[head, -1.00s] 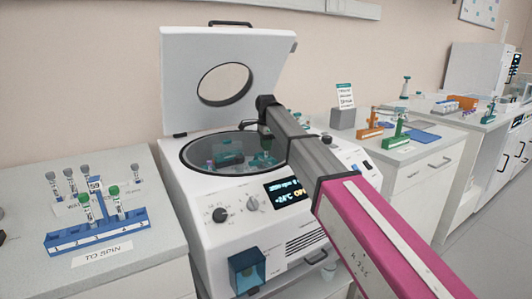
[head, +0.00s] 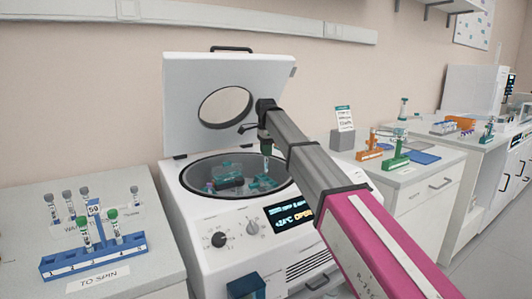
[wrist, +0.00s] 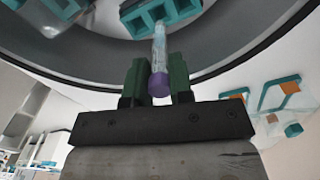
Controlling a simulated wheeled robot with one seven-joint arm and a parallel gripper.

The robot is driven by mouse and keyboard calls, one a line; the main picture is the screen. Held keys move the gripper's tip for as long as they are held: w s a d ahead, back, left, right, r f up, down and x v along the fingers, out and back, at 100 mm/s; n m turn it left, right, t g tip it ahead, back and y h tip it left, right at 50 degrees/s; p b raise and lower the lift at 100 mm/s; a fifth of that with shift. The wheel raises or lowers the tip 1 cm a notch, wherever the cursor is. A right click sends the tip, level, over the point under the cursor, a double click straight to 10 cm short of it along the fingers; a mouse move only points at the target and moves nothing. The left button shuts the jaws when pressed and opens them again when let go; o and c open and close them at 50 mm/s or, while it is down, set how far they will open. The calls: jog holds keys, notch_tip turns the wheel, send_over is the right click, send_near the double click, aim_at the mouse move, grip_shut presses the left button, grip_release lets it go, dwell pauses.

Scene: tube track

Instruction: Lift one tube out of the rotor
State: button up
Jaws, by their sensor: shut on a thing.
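My gripper (wrist: 158,85) is shut on a clear tube (wrist: 160,45) with a purple cap, held between its two green fingers. In the head view my gripper (head: 265,132) is over the right part of the open centrifuge bowl, and the tube (head: 267,150) hangs below it, roughly upright. The rotor, with teal buckets (head: 263,182), sits in the bowl. In the wrist view a teal bucket (wrist: 182,12) is behind the tube's far end. The tube's lower end looks above the bucket, but the exact gap is hard to tell.
The centrifuge lid (head: 225,95) stands open behind the bowl. A blue rack (head: 95,255) marked TO SPIN, with green-capped tubes, stands on the left counter. Orange (head: 372,150) and green (head: 395,157) racks stand on the right counter.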

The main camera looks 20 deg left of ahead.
jog(key=shift+r, duration=2.1)
